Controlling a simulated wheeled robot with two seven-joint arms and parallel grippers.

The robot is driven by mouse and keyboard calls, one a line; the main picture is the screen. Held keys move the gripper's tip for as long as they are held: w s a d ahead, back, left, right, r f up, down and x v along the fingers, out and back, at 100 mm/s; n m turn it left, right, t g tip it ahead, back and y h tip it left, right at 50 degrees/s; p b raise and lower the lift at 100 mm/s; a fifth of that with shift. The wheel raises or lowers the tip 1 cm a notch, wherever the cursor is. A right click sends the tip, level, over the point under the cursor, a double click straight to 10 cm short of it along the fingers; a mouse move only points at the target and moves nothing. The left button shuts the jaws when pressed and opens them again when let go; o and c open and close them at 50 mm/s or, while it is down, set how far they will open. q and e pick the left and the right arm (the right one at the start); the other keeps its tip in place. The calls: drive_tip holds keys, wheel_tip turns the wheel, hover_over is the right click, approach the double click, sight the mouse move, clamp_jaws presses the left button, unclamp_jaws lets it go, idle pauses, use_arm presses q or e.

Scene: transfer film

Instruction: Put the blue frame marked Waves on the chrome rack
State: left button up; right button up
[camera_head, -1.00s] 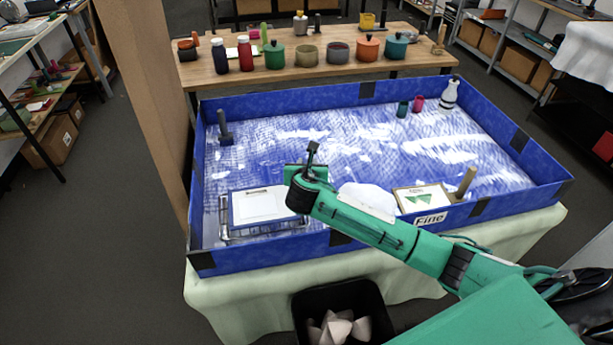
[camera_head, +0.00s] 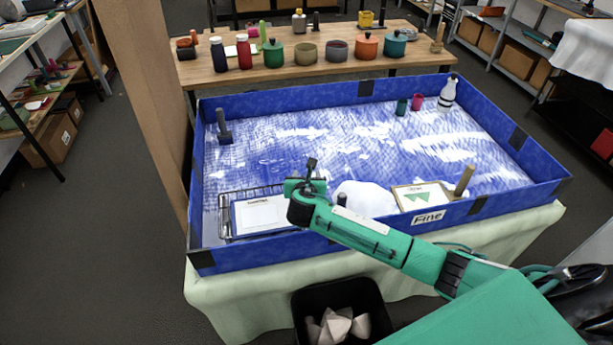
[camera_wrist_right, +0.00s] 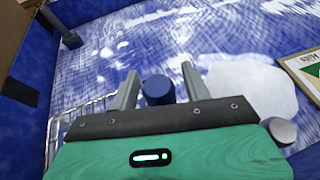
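The blue frame (camera_head: 259,216) with a white face lies flat at the front left of the tray, over the chrome rack (camera_head: 226,214). Its lettering is too small to read. The rack's wires show behind and left of it, and also in the wrist view (camera_wrist_right: 92,108). In the wrist view the right fingers (camera_wrist_right: 158,75) stand apart around a dark blue post (camera_wrist_right: 158,91), with small gaps on both sides. My left gripper is out of view.
The blue-walled tray (camera_head: 545,190) has a label reading Fine. A frame with green shapes (camera_head: 421,195) and a tan post (camera_head: 464,180) stand right of a white patch (camera_head: 366,200). A grey post (camera_head: 223,128) stands back left. The tray's middle is clear.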

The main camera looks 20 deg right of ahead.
drive_tip(key=shift+r, duration=0.1)
drive_tip(key=b+v, duration=0.1)
drive_tip(key=v, duration=1.1)
idle(0.4)
